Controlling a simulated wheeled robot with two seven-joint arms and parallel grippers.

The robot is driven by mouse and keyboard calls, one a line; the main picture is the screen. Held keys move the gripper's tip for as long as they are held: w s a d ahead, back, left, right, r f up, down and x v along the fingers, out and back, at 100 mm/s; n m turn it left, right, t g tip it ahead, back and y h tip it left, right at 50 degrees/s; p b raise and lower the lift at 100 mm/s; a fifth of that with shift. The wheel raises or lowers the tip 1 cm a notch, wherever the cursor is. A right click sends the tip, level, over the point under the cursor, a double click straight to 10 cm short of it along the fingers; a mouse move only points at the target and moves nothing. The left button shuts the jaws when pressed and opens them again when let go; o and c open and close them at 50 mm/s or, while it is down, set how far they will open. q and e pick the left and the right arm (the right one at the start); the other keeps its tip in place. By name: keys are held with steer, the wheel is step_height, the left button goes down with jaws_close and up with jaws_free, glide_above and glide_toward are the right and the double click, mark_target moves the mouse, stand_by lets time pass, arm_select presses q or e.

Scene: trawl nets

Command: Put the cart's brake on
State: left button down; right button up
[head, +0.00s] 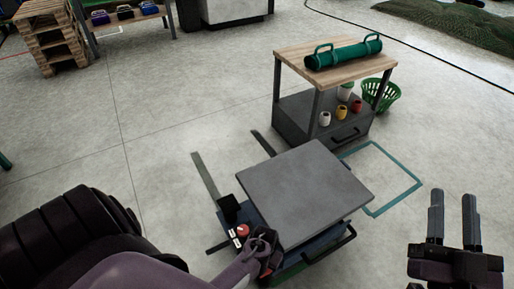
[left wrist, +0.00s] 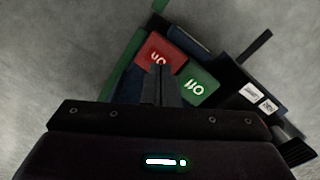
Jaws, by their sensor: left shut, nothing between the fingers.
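The cart (head: 305,190) has a flat grey top and stands low in the middle of the head view. In the left wrist view, a red pedal marked "on" (left wrist: 151,52) and a green pedal marked "off" (left wrist: 197,86) sit side by side on it. My left gripper (left wrist: 160,70) is shut and empty, its tips over the lower edge of the red pedal, near the green one; I cannot tell whether it touches. In the head view the left gripper (head: 264,244) is at the cart's near left corner, mostly hiding the pedals. My right gripper (head: 455,215) is open and empty, right of the cart.
Pallets (head: 51,38) stand far left.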

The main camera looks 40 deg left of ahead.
step_height(320, 180, up, 6)
steer(key=p, duration=0.6)
steer(key=shift+r, duration=0.25)
